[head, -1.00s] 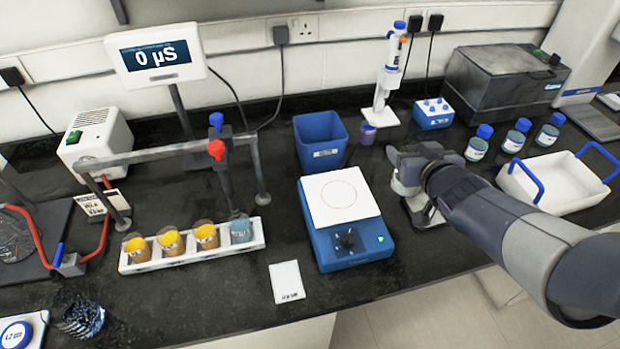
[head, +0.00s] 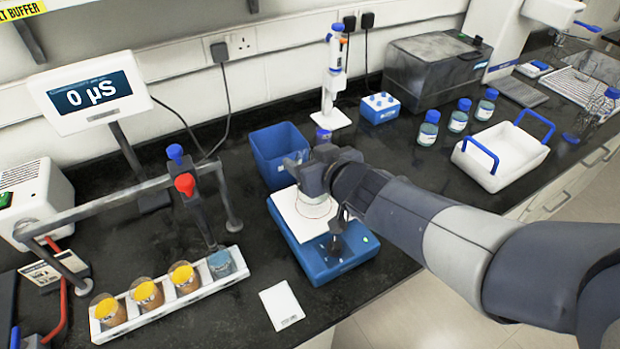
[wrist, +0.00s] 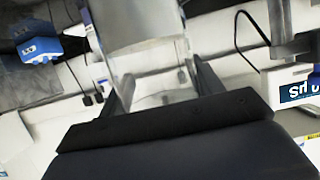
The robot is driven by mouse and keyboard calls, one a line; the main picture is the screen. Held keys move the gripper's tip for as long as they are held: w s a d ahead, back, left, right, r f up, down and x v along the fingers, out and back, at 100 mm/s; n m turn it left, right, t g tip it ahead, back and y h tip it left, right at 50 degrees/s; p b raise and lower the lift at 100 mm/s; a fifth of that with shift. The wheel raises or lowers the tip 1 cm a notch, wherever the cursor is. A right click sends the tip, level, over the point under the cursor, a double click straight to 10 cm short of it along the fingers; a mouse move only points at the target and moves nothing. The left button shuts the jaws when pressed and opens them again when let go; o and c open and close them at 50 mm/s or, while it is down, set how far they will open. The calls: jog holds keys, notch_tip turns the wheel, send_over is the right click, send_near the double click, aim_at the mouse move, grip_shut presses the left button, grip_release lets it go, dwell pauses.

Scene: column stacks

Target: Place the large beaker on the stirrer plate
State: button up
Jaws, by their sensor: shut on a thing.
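The stirrer plate is a blue unit with a white square top (head: 287,209) and a knob on its front, near the middle of the head view. My gripper (head: 312,188) is over this top. In the wrist view my gripper (wrist: 163,88) is shut on the clear large beaker (wrist: 145,45), with one finger on either side of its glass. In the head view the beaker (head: 318,208) shows only in part beneath my gripper, over the circle on the plate. I cannot tell whether its base touches the plate.
A blue bin (head: 268,150) stands close behind the stirrer. A white rack (head: 172,297) with several small beakers lies to the left, under a probe stand. A white card (head: 282,305) lies in front. Several blue-capped bottles (head: 458,115) and a white tray (head: 500,158) stand to the right.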

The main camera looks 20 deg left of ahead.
jog(key=shift+f+b, duration=1)
jog(key=shift+f, duration=0.8)
jog(key=shift+f, duration=0.15)
jog(key=o, duration=1.1)
